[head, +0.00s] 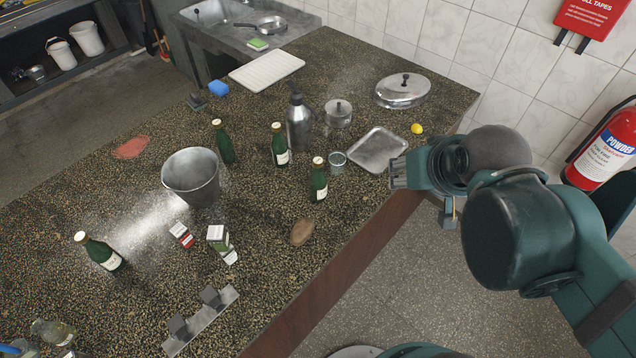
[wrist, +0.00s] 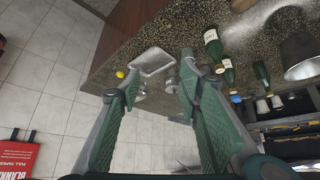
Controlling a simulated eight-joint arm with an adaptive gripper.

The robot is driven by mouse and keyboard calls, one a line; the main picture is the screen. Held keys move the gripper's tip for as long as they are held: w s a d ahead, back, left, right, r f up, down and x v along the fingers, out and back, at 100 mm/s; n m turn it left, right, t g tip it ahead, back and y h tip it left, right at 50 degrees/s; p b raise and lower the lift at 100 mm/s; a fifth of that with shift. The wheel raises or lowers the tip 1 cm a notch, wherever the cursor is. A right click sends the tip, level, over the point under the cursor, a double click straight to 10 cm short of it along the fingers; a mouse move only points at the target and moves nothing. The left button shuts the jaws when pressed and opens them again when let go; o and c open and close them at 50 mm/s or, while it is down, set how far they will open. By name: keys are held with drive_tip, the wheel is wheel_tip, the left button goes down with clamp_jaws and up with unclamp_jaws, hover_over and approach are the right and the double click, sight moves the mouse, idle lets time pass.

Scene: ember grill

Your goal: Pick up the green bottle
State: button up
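Several green bottles with white labels and pale caps stand upright on the speckled dark counter (head: 265,235). One bottle (head: 318,181) is nearest my gripper, right of centre. A second bottle (head: 279,146) stands behind it, a third (head: 224,143) farther left, and a fourth (head: 101,253) at the front left. Three bottles show at the upper right of the wrist view, the nearest (wrist: 213,46) with its label visible.
A metal tray (head: 377,150) and small tin (head: 338,160) lie between gripper and bottles. A steel bucket (head: 191,177), steel canister (head: 298,125), cartons (head: 218,239) and a brown potato-like object (head: 302,232) surround the bottles. A fire extinguisher (head: 606,150) hangs at right.

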drive_tip(key=shift+r, duration=0.1)
drive_tip(key=shift+r, duration=2.3)
drive_tip(key=w+a+f+n+t+h+b, duration=0.25)
drive_tip(key=w+a+n+b, duration=0.35)
drive_tip(key=n, duration=0.5)
drive_tip(key=w+a+f+n+t+h+b, duration=0.1)
drive_tip(key=w+a+f+n+h+b, duration=0.2)
drive_tip(key=n+b, duration=0.6)
drive_tip(key=w+a+r+n+t+b, duration=0.1)
drive_tip(key=a+r+n+t+b, duration=0.15)
drive_tip(key=a+n, duration=0.4)
drive_tip(key=w+a+r+n+t+b, duration=0.1)
drive_tip(key=a+r+n+t+b, duration=0.2)
drive_tip(key=a+n, duration=0.35)
wheel_tip(320, 180, down, 21)
drive_tip(key=p, duration=0.1)
drive_tip(key=shift+m+t, duration=0.4)
drive_tip(key=shift+w+d, duration=0.15)
